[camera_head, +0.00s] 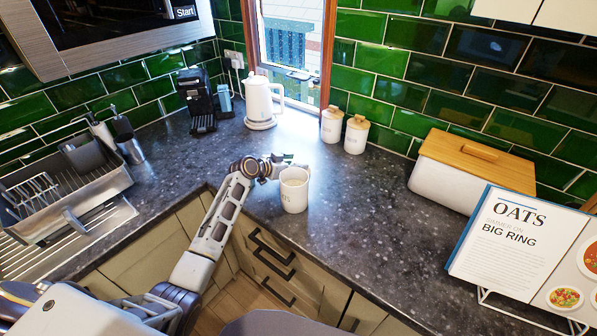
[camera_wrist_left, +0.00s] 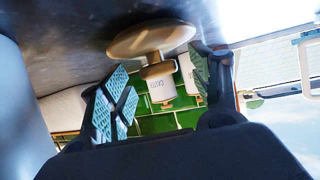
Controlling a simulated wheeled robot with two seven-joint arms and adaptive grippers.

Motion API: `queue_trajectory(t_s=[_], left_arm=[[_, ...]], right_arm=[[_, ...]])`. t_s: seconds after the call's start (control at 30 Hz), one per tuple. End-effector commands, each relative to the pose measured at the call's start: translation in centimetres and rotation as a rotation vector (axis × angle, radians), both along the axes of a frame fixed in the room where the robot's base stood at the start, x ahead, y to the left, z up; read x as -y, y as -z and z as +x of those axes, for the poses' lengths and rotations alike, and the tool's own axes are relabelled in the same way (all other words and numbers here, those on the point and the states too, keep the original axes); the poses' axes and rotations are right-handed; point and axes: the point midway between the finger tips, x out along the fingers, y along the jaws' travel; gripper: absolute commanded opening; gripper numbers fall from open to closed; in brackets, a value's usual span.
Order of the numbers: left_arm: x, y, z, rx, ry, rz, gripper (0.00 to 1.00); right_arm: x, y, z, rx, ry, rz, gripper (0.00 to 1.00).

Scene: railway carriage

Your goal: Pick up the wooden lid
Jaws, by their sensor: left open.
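The wooden lid (camera_wrist_left: 135,42) shows in the left wrist view, which is upside down. It is a pale round disc with a wooden knob (camera_wrist_left: 158,70). It appears to lie on the dark counter. My left gripper (camera_wrist_left: 160,85) is open, its teal-padded fingers apart on either side of the knob in this view, with nothing held. In the head view my left gripper (camera_head: 280,163) is low over the counter, just behind a white lettered canister (camera_head: 294,194). I cannot make out the lid there. My right gripper is out of view.
Two white canisters with wooden lids (camera_head: 355,137) stand by the green tiled wall, near a white kettle (camera_head: 262,103). A wooden-topped bin (camera_head: 445,185) and a recipe book (camera_head: 515,240) are at right. A dish rack (camera_head: 70,190) is at left. The counter's middle is clear.

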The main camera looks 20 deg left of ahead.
Motion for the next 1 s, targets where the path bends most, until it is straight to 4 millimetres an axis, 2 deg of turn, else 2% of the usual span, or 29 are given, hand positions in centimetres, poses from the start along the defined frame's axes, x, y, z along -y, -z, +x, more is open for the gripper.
queue_trajectory(t_s=[0.27, 0.67, 1.0], left_arm=[[-0.01, -0.01, -0.02, 0.0, 0.0, 0.0, 0.63], [-0.02, 0.0, -0.02, 0.0, 0.0, 0.0, 0.12], [-0.03, -0.34, 0.02, 0.001, 0.0, 0.0, 0.12]], right_arm=[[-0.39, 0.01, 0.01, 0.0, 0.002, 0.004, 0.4], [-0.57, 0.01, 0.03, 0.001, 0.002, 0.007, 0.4], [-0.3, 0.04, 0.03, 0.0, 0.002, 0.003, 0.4]])
